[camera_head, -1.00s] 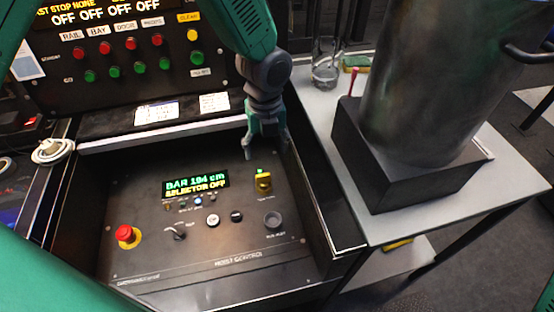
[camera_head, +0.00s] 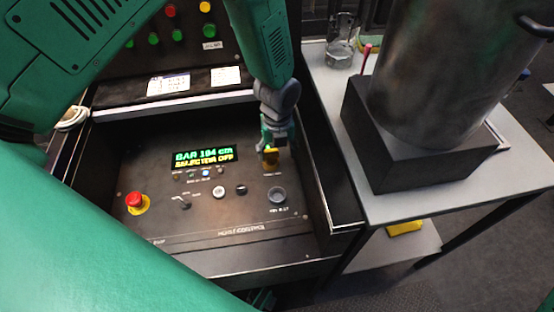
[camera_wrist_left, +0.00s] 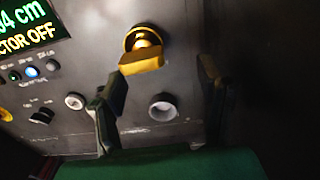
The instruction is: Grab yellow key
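The yellow key (camera_head: 271,158) sits in its switch on the upper right of the dark hoist control panel (camera_head: 200,232). In the left wrist view the yellow key (camera_wrist_left: 142,62) sticks out from a round yellow collar, its flat bow toward me. My left gripper (camera_head: 270,146) is over the key in the head view and partly covers it. In the left wrist view the two fingers of my left gripper (camera_wrist_left: 162,92) are spread apart. The key is beyond the fingertips, nearer the left finger, and nothing is held. My right gripper is not in view.
The panel has a red emergency button (camera_head: 135,202), a lit display (camera_head: 205,157) and a round dark socket (camera_head: 277,195) below the key. A raised panel edge (camera_head: 318,170) runs along the right. A large metal pot (camera_head: 440,80) stands on a black block beside it.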

